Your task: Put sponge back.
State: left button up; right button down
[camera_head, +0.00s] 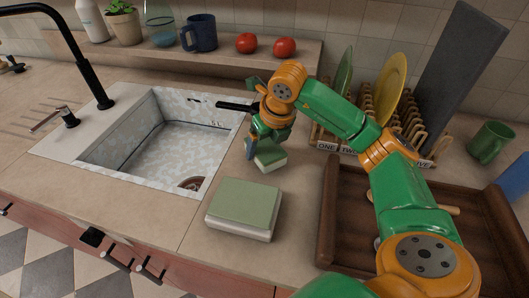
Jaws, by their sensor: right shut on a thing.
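A small sponge (271,160), green on top and pale below, is at the right gripper's fingertips, to the right of the sink. My right gripper (261,148) points down and is shut on the sponge. I cannot tell whether the sponge touches the counter. A larger block-shaped container (243,205) with a green top and pale sides sits on the counter, in front of the sponge and a little to its left. My left gripper is not in view.
The sink (165,145) with a black faucet (85,70) is at the left. A dish rack (405,125) with plates stands behind my right arm. A brown wooden tray (328,215) lies at the right, with a green mug (490,142) beyond it. Tomatoes and a blue mug (200,33) sit on the back ledge.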

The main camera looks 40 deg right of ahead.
aim_at(264, 155)
notch_tip(264, 155, down, 3)
jog(key=shift+a+r+p, duration=0.1)
jog(key=shift+r+p, duration=0.05)
jog(key=shift+p, duration=0.35)
jog(key=shift+f, duration=0.2)
grip_release()
jog(key=b+v, duration=0.1)
jog(key=v, duration=1)
jog(key=shift+w+r, duration=0.1)
jog(key=shift+r, duration=0.1)
jog(key=shift+s+r, duration=0.2)
jog(key=shift+r, duration=0.2)
jog(key=shift+f, duration=0.1)
